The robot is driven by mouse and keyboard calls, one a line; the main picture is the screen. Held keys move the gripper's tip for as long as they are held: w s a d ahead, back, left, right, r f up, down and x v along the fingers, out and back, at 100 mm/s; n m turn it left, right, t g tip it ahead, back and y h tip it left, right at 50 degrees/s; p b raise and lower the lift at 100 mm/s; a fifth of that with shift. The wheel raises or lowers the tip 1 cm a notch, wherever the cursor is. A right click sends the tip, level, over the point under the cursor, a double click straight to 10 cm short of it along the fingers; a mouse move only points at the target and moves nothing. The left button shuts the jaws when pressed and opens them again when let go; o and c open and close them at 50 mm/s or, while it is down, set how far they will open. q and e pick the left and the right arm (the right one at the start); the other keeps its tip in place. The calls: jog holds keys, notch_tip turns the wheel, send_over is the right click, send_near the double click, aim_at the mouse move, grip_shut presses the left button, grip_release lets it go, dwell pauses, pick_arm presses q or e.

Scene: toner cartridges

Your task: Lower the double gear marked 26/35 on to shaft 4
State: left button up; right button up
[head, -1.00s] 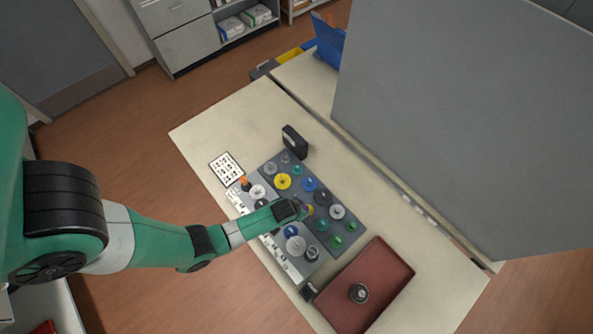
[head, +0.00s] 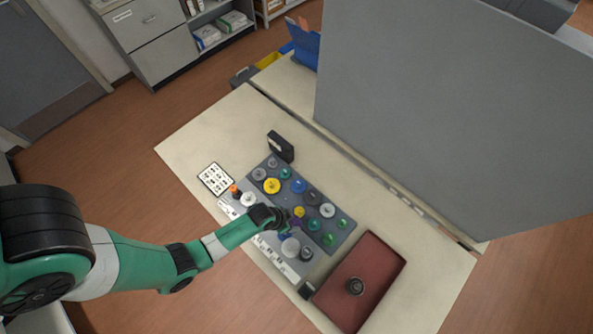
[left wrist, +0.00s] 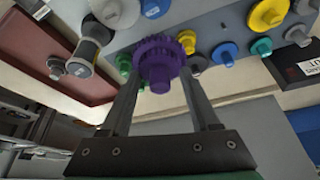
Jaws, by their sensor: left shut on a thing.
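A purple double gear (left wrist: 160,60) is between the fingertips of my left gripper (left wrist: 158,78) in the left wrist view. The fingers are shut on its sides, and a narrower purple hub points toward the camera. Its marking cannot be read. In the head view my left gripper (head: 282,217) is over the light grey plate (head: 262,222), near its border with the darker gear board (head: 318,228). The gripper and arm cover part of the plate. Shaft 4 cannot be told apart, and whether the gear touches anything is unclear. My right gripper is not seen.
A red-brown tray (head: 385,260) holds a dark round part (head: 355,286).

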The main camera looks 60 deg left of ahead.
pick_arm(q)
jog(key=s+a+n+y+p, duration=0.15)
jog(key=s+a, duration=0.25)
jog(key=s, duration=0.4)
jog(key=shift+n, duration=0.55)
jog(key=f+b, duration=0.4)
jog(key=b, duration=0.1)
jog(key=shift+w+a+f, duration=0.1)
jog(key=shift+a+f, duration=0.1)
jog(key=shift+f, duration=0.1)
jog(key=shift+r+p, duration=0.3)
jog(key=shift+p, duration=0.05)
jog(key=shift+h, duration=0.25)
jog(key=shift+f+b, duration=1.55)
jog(key=shift+f, duration=0.35)
jog(key=shift+f+b, duration=0.95)
jog(key=shift+f, duration=0.35)
dwell(0.3)
jog(key=o, duration=1.5)
jog(key=shift+c, duration=0.2)
